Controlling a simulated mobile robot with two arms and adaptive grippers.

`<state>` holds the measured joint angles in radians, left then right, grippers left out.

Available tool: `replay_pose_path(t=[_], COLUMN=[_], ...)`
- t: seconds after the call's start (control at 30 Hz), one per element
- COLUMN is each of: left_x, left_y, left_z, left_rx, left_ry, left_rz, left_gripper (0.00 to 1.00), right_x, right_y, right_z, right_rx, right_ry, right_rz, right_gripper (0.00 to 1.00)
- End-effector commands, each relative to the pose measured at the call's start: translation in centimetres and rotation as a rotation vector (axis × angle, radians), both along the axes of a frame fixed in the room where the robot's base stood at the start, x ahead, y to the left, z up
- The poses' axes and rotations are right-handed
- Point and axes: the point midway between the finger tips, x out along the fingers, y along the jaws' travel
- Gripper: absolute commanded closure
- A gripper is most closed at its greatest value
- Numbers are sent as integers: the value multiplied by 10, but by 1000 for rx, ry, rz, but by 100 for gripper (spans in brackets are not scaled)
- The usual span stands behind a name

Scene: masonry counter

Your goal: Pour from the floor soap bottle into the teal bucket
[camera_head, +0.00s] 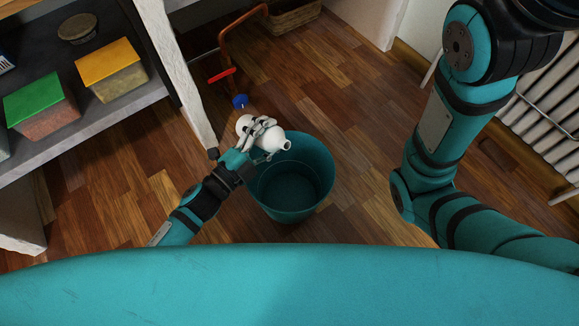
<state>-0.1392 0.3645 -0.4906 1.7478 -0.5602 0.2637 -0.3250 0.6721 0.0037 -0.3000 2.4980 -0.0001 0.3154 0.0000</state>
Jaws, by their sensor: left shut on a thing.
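The floor soap bottle (276,141) is white and lies tipped on its side in my left gripper (262,133). The gripper is shut around it, and the fingers hide part of its middle. Its open mouth points to the right and toward me, over the far-left part of the teal bucket (322,190). The bucket stands upright on the wooden floor, and its visible inside looks empty. No stream of liquid can be made out. My right arm shows at the right, but its gripper is out of view.
A shelf (97,125) at the left holds a green-lidded box (42,112) and a yellow-lidded box (112,72). A small blue object (240,101) is just behind the bottle. A radiator (545,110) stands at the right. Floor right of the bucket is clear.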

Motion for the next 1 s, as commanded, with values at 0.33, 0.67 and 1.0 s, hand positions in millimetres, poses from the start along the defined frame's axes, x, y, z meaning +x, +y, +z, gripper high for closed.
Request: replay_pose_path(t=[0.33, 0.67, 1.0], left_x=[1, 1, 1], left_y=[0, 0, 1], left_z=[0, -1, -1], left_rx=[15, 30, 45], left_ry=[-17, -30, -45], left_rz=[-1, 0, -1], left_gripper=[90, 90, 90], right_x=[-1, -5, -7], right_y=[0, 0, 0], right_z=[-2, -1, -3], right_rx=[0, 0, 0], right_ry=[0, -17, -21], right_rz=[0, 0, 0], right_gripper=[60, 60, 60])
